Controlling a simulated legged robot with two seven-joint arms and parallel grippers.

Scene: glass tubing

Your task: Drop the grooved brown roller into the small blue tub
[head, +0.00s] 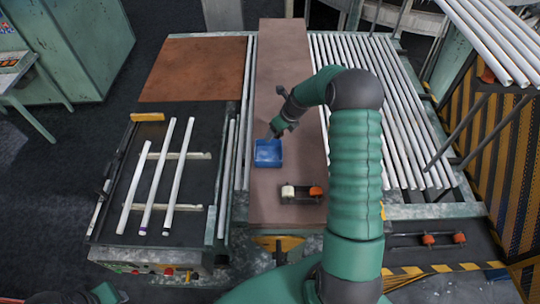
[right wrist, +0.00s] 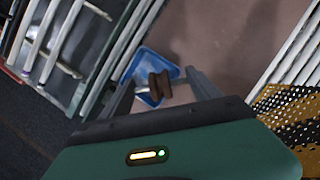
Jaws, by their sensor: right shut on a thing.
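The grooved brown roller (right wrist: 159,86) is held between the two fingers of my right gripper (right wrist: 160,87) in the right wrist view. The small blue tub (head: 268,153) sits on the brown strip in the middle of the bench in the head view. In the right wrist view the tub (right wrist: 148,62) shows behind the roller, partly covered by it and the fingers. In the head view my right gripper (head: 275,133) is at the tub's far edge, and the roller cannot be made out there.
A dark holder (head: 301,194) with a white and an orange piece stands nearer on the brown strip (head: 283,80). Glass tubes (head: 155,190) lie on a rack at left, and a row of tubes (head: 400,120) lines the right. The strip beyond the tub is clear.

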